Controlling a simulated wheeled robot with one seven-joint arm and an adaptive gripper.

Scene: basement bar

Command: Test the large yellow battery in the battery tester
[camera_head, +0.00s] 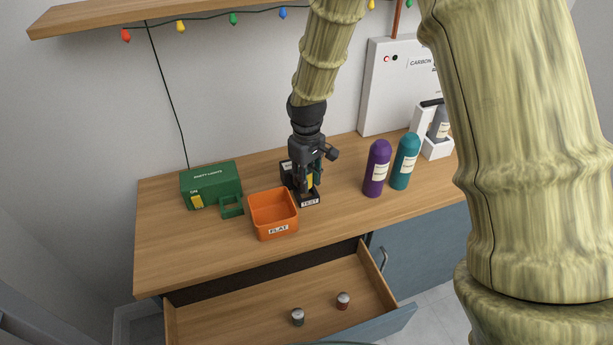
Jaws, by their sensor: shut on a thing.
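The black battery tester (311,202), with a white "TEST" label on its front, stands on the wooden counter right of the orange tray. My gripper (309,182) points down over the tester and is shut on the large yellow battery (310,181). Only a narrow yellow strip of the battery shows between the fingers. It looks upright, at or just above the tester's slot. I cannot tell whether it touches the tester's contacts. My gripper hides much of the tester's rear part and its display.
An orange "FLAT" tray (273,229) and a green party-lights box (211,184) stand to the left. Purple (377,168) and teal (405,161) bottles stand to the right.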

